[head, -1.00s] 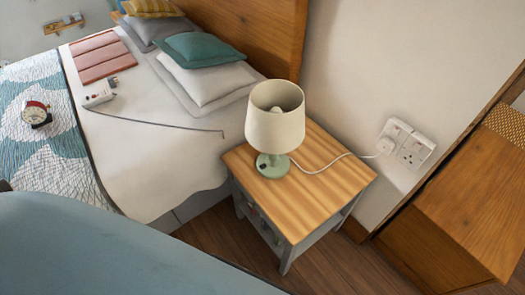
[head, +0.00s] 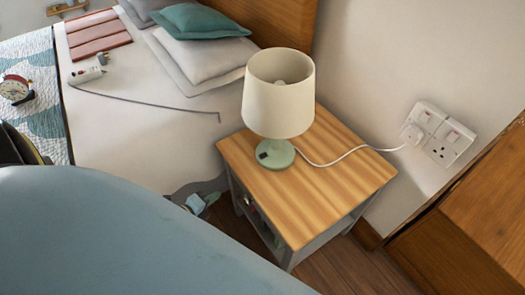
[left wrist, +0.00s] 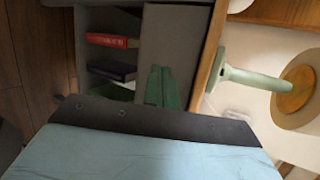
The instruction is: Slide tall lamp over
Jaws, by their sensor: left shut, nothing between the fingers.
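The tall lamp (head: 279,100) has a cream shade and a pale green base. It stands upright on the wooden top of the bedside table (head: 335,180), near its back left part. In the left wrist view the lamp (left wrist: 250,78) appears sideways, with its green stem and the underside of its shade. My left gripper (head: 203,201) is at the left side of the table, below the tabletop level and apart from the lamp. In the left wrist view its green fingers (left wrist: 161,86) are together and empty. My right gripper is not in view.
A white cord runs from the lamp to a wall socket (head: 440,133). A wooden cabinet (head: 470,240) stands at the right. Books (left wrist: 112,41) sit in the table's open shelf.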

